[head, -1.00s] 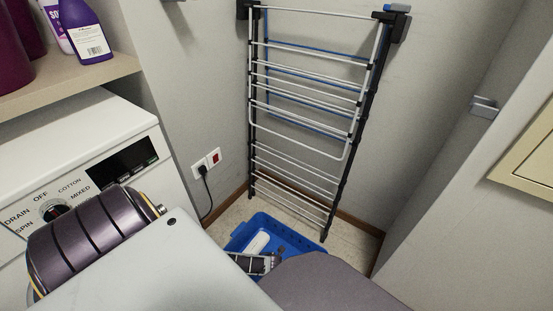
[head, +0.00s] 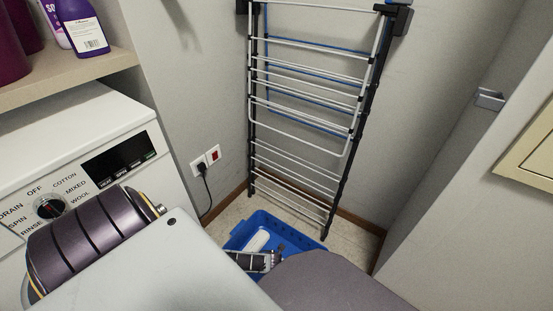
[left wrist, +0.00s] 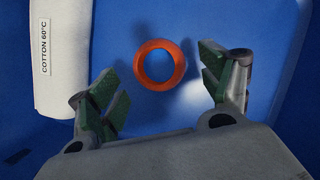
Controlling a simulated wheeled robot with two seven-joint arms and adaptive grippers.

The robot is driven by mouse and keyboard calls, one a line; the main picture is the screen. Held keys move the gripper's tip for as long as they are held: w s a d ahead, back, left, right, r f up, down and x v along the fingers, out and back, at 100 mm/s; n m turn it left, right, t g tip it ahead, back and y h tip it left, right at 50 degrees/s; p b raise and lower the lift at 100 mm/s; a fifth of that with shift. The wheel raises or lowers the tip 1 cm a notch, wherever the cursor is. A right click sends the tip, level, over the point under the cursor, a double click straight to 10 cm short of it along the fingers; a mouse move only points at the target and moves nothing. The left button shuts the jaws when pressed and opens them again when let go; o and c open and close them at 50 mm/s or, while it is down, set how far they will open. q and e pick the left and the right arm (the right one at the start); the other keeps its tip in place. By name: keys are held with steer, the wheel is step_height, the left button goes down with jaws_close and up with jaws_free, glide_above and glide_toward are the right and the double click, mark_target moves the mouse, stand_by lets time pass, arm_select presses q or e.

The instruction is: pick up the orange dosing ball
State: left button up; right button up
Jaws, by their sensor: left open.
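The orange dosing ball (left wrist: 158,85) shows in the left wrist view as an orange ring with a blue middle, on the floor of the blue basket (left wrist: 225,20). My left gripper (left wrist: 157,75) is open, its green-padded fingers to the left and right of the ball in the picture. I see no contact with it. In the head view my left gripper (head: 262,262) is over or inside the blue basket (head: 290,232); the ball is not visible there, and my arm covers the near part of the basket. My right gripper is not in view.
A white item labelled "COTTON 60°C" (left wrist: 62,60) lies in the basket left of the ball. A drying rack (head: 318,90) stands against the wall behind the basket. A washing machine (head: 75,140) is at the left, below a shelf (head: 70,73) with bottles.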

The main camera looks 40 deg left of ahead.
arm_select(q)
steer(key=shift+b+x, duration=1.15)
steer(key=shift+x, duration=0.5)
steer(key=shift+c, duration=0.3)
steer(key=c, duration=0.9)
